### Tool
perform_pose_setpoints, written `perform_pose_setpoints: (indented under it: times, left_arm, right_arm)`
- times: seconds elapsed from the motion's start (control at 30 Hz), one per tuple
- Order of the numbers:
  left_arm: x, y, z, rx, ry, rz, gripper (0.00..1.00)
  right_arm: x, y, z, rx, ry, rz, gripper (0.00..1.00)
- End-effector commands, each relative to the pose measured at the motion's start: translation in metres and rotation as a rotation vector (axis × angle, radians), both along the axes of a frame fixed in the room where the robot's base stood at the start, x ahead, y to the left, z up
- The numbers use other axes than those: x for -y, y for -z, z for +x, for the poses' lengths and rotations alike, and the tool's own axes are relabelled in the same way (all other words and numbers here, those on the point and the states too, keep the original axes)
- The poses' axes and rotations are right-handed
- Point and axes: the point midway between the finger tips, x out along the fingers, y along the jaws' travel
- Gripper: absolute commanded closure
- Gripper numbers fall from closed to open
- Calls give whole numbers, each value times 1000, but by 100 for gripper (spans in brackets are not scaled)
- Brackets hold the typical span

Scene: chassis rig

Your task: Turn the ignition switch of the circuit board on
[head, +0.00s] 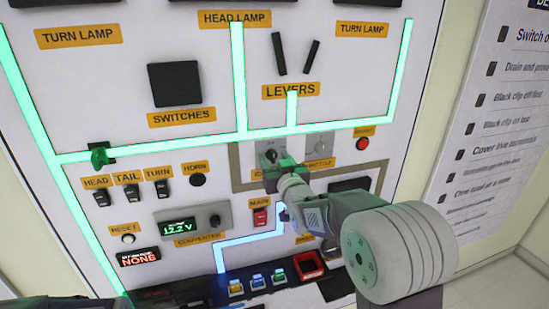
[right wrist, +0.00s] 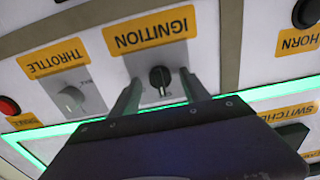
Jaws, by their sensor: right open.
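The ignition switch (right wrist: 159,77) is a small black round knob with a pale mark, on a light plate under the orange IGNITION label (right wrist: 152,28) in the right wrist view. In the head view its plate (head: 269,150) is partly covered by my right gripper (head: 280,168). My right gripper (right wrist: 160,80) is open, with one finger on each side of the knob in the wrist view. I cannot tell whether the fingers touch it. A dark part at the bottom left of the head view appears to be my left gripper (head: 60,302); its jaws cannot be made out.
The throttle knob (right wrist: 73,97) is beside the ignition plate. A red round button (head: 362,143) is to its right. The red main switch (head: 260,217) and a voltage display (head: 178,228) reading 12.2 V are below. Glowing green lines cross the white panel (head: 205,65).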

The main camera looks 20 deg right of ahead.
Motion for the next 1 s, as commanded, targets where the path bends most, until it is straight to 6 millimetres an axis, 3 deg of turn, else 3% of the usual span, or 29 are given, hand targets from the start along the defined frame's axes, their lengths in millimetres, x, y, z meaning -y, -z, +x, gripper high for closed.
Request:
perform_pose_setpoints:
  times: [0.07, 0.2, 0.27, 0.67, 1.0]
  left_arm:
    - [0, 0, 0, 0, 0, 0, 64]
    - [0, 0, 0, 0, 0, 0, 64]
    - [0, 0, 0, 0, 0, 0, 64]
    - [0, 11, 0, 0, 0, 0, 64]
    - [0, 42, 0, 0, 0, 0, 64]
  right_arm:
    - [0, 0, 0, 0, 0, 0, 49]
    - [0, 0, 0, -1, 0, 0, 88]
    - [0, 0, 0, -1, 0, 0, 100]
    - [0, 3, 0, -2, 0, 74, 100]
    - [0, 5, -1, -10, -1, 351, 100]
